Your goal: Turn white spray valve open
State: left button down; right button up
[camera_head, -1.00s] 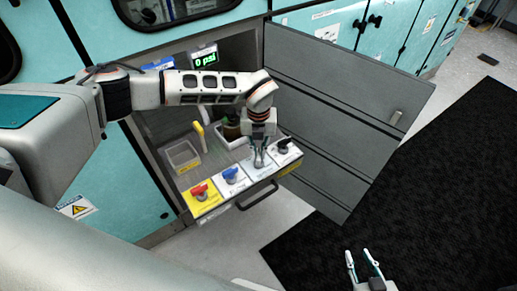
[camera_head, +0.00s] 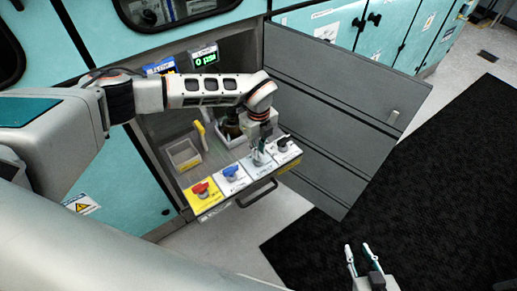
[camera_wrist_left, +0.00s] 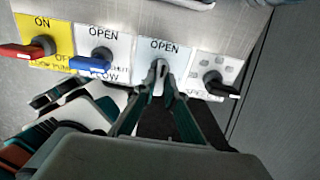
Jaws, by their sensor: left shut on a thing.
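The white valve knob (camera_wrist_left: 158,64) sits on a white plate marked OPEN, third from the left in the row of knobs. My left gripper (camera_wrist_left: 159,68) is shut on this knob, one finger on each side. In the head view the left gripper (camera_head: 259,155) points down at the panel and hides most of the white knob. My right gripper (camera_head: 359,246) is open and empty at the bottom, over the dark mat and far from the panel.
On the same panel are a red handle (camera_head: 200,189), a blue handle (camera_head: 231,173) and a black handle (camera_head: 283,144). A grey cabinet door (camera_head: 340,110) stands open to the right. A green display (camera_head: 205,58) reads 0 psi. A bin (camera_head: 184,154) lies behind the panel.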

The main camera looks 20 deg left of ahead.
dwell(0.4)
pick_arm(q)
jog(key=c, duration=2.1)
grip_release()
jog(key=shift+r, duration=0.1)
notch_tip(320, 180, up, 12)
jog(key=shift+f, duration=0.1)
